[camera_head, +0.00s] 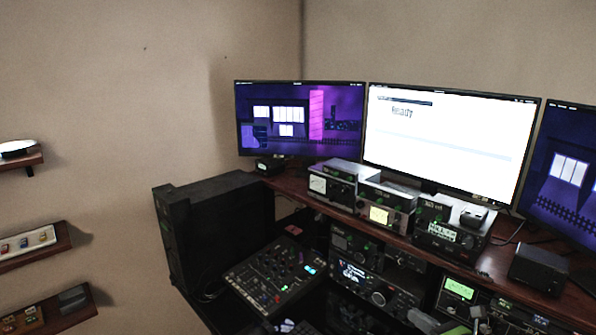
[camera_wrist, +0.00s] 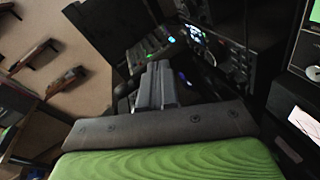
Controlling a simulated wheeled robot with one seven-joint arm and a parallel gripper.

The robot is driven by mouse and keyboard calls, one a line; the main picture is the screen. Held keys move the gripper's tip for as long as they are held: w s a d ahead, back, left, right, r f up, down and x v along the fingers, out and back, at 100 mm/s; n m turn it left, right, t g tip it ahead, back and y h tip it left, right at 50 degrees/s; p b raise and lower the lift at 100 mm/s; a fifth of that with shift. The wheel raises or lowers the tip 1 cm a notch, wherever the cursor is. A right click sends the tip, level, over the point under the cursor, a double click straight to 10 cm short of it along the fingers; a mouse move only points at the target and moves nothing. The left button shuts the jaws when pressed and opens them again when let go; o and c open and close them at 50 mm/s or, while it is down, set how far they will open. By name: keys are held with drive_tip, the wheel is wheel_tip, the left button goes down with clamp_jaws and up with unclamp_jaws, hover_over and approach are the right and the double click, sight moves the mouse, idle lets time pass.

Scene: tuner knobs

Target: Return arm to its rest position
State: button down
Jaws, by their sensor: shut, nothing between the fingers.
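In the wrist view, the grey fingers of my gripper (camera_wrist: 157,86) are together, with nothing visible between them. They point toward the dark radio equipment and lie over a dark, unclear background. In the head view, grey parts at the bottom right edge may belong to my arm, but they are too cut off to tell. The radios with knobs (camera_head: 375,288) stand in the lower rack of the desk. A mixer panel (camera_head: 275,275) with lit buttons is to their left. It also shows in the wrist view (camera_wrist: 150,50), beyond the fingers.
Three monitors stand along the back; the middle screen (camera_head: 450,145) reads "Ready". More radios (camera_head: 385,210) line the wooden desk shelf. A black case (camera_head: 215,225) stands left of the mixer. Wall shelves (camera_head: 62,240) hold small items at the far left. Bare wall lies between shelves and case.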

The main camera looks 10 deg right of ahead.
drive_tip(key=s+a+r+n+g+h, duration=0.15)
drive_tip(key=s+a+n+g, duration=0.3)
drive_tip(key=a+n, duration=0.5)
drive_tip(key=s+a+r+n+g+h, duration=0.1)
drive_tip(key=s+a+r+n+g, duration=0.25)
drive_tip(key=a+n+g, duration=0.4)
drive_tip(key=s+a+r+n+t+h, duration=0.1)
drive_tip(key=s+r+n, duration=0.3)
drive_tip(key=s+n, duration=0.4)
drive_tip(key=s+a+r+n+t+h, duration=0.1)
drive_tip(key=s+r+n+h, duration=0.2)
drive_tip(key=s+n, duration=0.6)
drive_tip(key=s+r, duration=0.1)
drive_tip(key=s, duration=0.3)
drive_tip(key=shift+a+r, duration=0.4)
